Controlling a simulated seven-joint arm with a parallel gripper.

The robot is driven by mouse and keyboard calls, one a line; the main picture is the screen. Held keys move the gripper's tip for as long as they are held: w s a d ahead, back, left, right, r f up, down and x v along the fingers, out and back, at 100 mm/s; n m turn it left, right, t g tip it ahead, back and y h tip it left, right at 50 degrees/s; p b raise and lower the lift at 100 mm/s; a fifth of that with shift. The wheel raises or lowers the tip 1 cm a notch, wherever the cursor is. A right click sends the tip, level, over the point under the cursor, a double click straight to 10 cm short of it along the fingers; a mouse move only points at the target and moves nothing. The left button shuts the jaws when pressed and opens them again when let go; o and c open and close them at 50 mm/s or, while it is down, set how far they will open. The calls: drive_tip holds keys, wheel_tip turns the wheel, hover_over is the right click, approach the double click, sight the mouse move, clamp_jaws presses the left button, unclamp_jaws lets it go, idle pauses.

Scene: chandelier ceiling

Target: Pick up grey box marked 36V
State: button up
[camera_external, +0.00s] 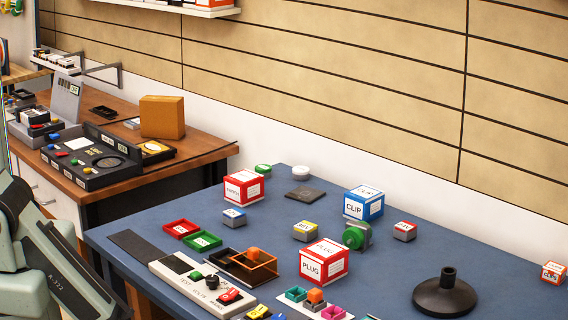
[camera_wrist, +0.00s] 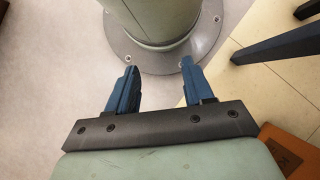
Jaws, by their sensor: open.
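Several small grey boxes with coloured tops stand on the blue table (camera_external: 400,275) in the external view. One has a yellow top (camera_external: 306,231), one a blue top (camera_external: 234,218) and one a red top (camera_external: 405,231). Their labels are too small to read, so I cannot tell which is marked 36V. My gripper (camera_wrist: 158,82) is open and empty in the wrist view, with its two blue fingers apart. It points down at the floor by my own base, away from the table boxes. The gripper is outside the external view.
Larger boxes stand among the small ones: a red-and-white PLUG box (camera_external: 324,262), a blue CLIP box (camera_external: 363,203) and another red-and-white box (camera_external: 243,188). A black round stand (camera_external: 445,296) is at front right. A wooden desk (camera_external: 200,150) stands at left.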

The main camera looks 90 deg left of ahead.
drive_tip(key=o, duration=0.5)
drive_tip(key=shift+c, duration=0.2)
